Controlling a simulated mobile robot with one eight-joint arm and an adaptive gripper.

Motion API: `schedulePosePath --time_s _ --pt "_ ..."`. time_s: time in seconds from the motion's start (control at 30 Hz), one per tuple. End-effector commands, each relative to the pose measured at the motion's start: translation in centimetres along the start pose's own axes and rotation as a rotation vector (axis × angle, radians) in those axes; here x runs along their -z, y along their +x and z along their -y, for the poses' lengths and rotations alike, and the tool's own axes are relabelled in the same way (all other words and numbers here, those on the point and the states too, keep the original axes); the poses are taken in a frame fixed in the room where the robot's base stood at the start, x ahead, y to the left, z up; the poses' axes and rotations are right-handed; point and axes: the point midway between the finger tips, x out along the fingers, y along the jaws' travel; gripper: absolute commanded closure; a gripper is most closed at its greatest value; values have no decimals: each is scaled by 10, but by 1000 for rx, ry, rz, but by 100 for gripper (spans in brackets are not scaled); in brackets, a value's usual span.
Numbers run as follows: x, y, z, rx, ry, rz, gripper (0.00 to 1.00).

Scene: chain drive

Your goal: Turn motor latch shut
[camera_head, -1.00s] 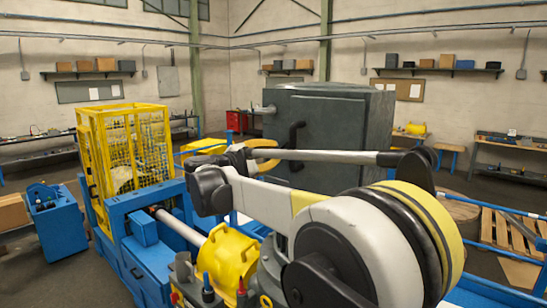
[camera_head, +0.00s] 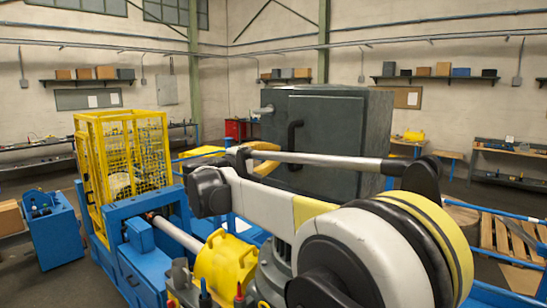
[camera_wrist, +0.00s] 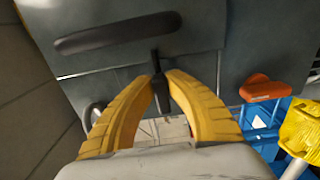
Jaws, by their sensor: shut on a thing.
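In the wrist view my gripper (camera_wrist: 163,82) has its two yellow ribbed fingers closed in on a small dark lever (camera_wrist: 159,98), which I take for the motor latch. The lever stands between the fingertips against the dark grey face of a large cabinet (camera_wrist: 210,35). In the head view my gripper (camera_head: 263,153) is at the front of that grey cabinet (camera_head: 335,125), left of its black bar handle (camera_head: 295,145). The lever is hidden there behind the gripper and arm.
An orange knob-like part (camera_wrist: 263,88) is right of my fingers in the wrist view. A yellow mesh cage (camera_head: 122,150) on blue machinery stands left. A yellow housing (camera_head: 225,260) is below the arm. A blue cart (camera_head: 54,230) is far left.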

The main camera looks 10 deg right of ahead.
Motion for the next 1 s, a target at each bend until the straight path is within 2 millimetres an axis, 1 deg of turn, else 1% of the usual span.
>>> schedulePosePath --time_s 0.53,0.57,0.6,0.63,0.9,1.0 --pt "0 0 0 -1 26 0 100" --pt "0 0 0 -1 26 0 82" --pt "0 0 0 -1 26 0 70" --pt "0 0 0 -1 26 0 62" --pt "0 0 0 -1 26 0 62" --pt "0 -5 0 0 26 -1 62"
